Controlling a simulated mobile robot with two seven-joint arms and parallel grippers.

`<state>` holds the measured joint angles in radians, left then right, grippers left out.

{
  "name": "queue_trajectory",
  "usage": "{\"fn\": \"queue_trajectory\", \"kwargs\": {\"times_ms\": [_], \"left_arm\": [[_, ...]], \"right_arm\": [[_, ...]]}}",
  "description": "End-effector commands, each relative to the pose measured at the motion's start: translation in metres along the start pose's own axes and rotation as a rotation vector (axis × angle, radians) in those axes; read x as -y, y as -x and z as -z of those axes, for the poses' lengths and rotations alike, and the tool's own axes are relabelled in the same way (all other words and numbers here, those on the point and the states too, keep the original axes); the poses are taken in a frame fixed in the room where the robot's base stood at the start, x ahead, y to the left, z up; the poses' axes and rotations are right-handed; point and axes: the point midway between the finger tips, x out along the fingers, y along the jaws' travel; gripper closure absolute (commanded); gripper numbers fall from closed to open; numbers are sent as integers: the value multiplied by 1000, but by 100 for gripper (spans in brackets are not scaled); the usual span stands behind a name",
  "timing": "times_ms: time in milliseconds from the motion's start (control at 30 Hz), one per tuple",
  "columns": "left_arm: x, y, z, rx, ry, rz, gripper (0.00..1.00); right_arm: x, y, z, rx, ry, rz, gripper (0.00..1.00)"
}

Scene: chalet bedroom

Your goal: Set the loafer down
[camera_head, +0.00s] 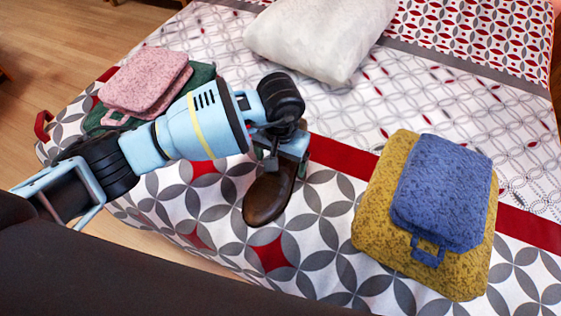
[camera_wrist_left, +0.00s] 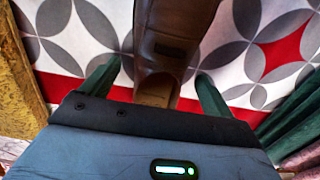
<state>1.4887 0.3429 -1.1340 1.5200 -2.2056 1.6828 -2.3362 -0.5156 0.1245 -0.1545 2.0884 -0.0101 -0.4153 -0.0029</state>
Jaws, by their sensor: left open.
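The brown leather loafer (camera_head: 268,198) rests on the patterned bedspread near the middle of the head view, its toe toward the front edge. Its rear part is hidden by my left gripper (camera_head: 284,156). In the left wrist view the loafer (camera_wrist_left: 165,45) lies between the two open fingers of my left gripper (camera_wrist_left: 157,88). Bedspread shows between the shoe and each finger, so the fingers look apart from it. My right gripper is not in view.
Folded yellow (camera_head: 368,222) and blue (camera_head: 440,190) towels lie to the right. Pink (camera_head: 145,80) and dark green (camera_head: 203,76) folded towels lie at the left. A white pillow (camera_head: 318,38) is at the back. Bedspread in front of the loafer is clear.

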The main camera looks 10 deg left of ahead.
Motion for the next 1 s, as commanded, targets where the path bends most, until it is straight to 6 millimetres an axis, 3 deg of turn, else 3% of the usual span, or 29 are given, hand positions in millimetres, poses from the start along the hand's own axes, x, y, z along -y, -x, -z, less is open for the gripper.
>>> {"fn": "queue_trajectory", "kwargs": {"times_ms": [300, 500, 867, 1000], "left_arm": [[0, 65, 1, -5, -2, 1, 12], [0, 92, 0, -3, -1, 1, 12], [1, 100, 0, -1, 13, 0, 11], [12, 95, 4, -11, 141, -4, 11]], "right_arm": [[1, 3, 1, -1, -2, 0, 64], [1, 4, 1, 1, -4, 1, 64], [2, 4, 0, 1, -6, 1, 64], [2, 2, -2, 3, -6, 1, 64]]}}
